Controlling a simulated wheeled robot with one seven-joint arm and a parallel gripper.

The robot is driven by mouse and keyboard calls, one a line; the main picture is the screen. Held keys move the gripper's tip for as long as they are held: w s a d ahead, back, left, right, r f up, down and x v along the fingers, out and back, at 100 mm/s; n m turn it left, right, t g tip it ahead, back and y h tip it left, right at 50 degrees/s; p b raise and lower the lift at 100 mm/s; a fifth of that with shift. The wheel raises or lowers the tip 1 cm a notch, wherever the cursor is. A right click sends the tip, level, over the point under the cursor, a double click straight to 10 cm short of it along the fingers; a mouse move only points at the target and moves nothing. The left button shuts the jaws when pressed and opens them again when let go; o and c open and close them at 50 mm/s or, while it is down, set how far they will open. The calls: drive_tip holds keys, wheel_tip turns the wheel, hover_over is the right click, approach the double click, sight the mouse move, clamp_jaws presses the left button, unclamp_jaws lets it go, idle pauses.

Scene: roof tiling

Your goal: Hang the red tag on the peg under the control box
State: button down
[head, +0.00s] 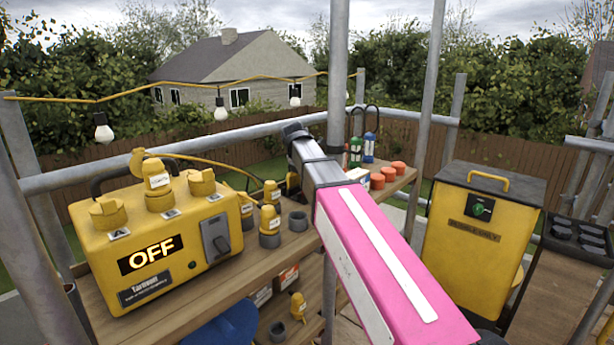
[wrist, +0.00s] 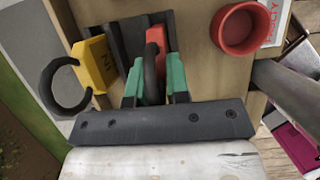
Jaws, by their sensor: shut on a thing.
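In the wrist view my gripper (wrist: 153,82) has green fingertips shut on the dark loop of a red tag (wrist: 156,38). The red tag shows just beyond the fingers, against a dark ribbed holder (wrist: 130,36); whether it touches the holder is unclear. In the head view my arm hides the gripper and tag. A yellow box (head: 150,240) with a lit OFF display stands on the wooden bench at left. A yellow cabinet (head: 480,255) with a dark top and a green-lit switch stands at right. I cannot tell which is the control box, and see no peg.
A yellow tag (wrist: 92,62) with a dark open ring sits left of my fingers. A red cup (wrist: 240,28) is to the right. Several yellow connectors (head: 270,225) crowd the bench. Scaffold poles (head: 338,70) stand close to my arm.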

drive_tip(key=shift+f, duration=0.1)
drive_tip(key=c, duration=1.1)
unclamp_jaws()
